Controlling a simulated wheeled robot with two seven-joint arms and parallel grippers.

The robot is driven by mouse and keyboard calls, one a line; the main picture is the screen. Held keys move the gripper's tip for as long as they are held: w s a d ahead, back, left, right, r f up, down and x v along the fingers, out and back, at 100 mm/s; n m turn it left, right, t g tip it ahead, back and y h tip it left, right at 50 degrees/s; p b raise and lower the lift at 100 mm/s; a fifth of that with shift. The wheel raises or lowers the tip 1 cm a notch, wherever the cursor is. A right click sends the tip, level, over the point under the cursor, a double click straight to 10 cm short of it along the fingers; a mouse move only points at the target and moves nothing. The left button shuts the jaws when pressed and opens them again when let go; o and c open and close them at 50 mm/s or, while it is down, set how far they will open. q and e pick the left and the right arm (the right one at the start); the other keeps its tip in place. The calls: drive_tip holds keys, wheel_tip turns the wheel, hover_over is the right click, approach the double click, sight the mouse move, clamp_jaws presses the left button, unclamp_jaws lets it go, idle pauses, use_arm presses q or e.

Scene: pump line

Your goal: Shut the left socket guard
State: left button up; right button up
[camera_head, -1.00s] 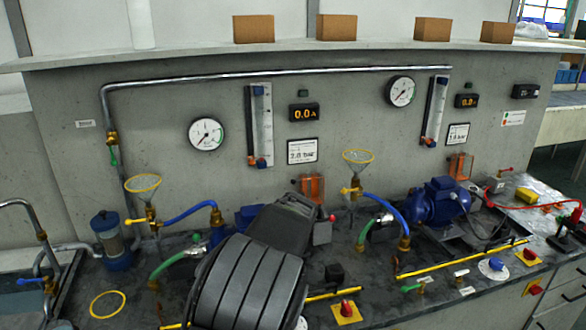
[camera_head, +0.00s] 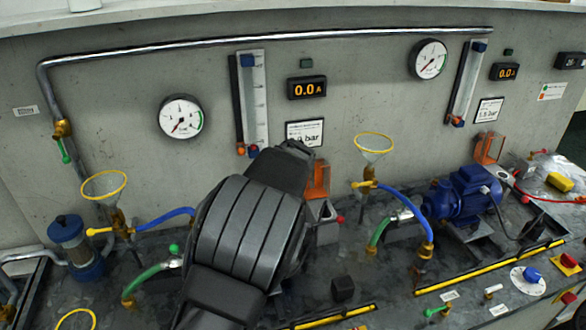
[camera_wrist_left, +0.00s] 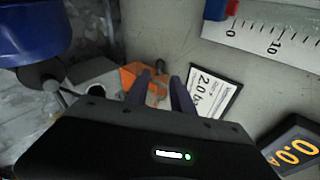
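The left socket guard (camera_head: 319,179) is a translucent orange cover on the wall, partly hidden by my left arm in the head view. It stands above a grey box (camera_head: 327,213) and looks raised. In the left wrist view the guard (camera_wrist_left: 130,76) is just beyond and left of my left gripper (camera_wrist_left: 163,80). The two dark fingers are apart with a gap between them, and nothing is clearly held. Contact with the guard cannot be told. My left arm hides the fingertips in the head view. My right gripper is not in view.
A second orange guard (camera_head: 489,147) is on the wall at right, above a blue pump (camera_head: 462,196). A flow meter (camera_head: 252,100), display (camera_head: 306,88) and label (camera_head: 305,132) are near my left gripper. Yellow-rimmed funnels (camera_head: 374,144) and hoses stand on the bench.

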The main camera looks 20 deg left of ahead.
use_arm(q)
drive_tip(key=p+x, duration=0.2)
drive_tip(key=x, duration=0.6)
clamp_jaws()
idle(1.5)
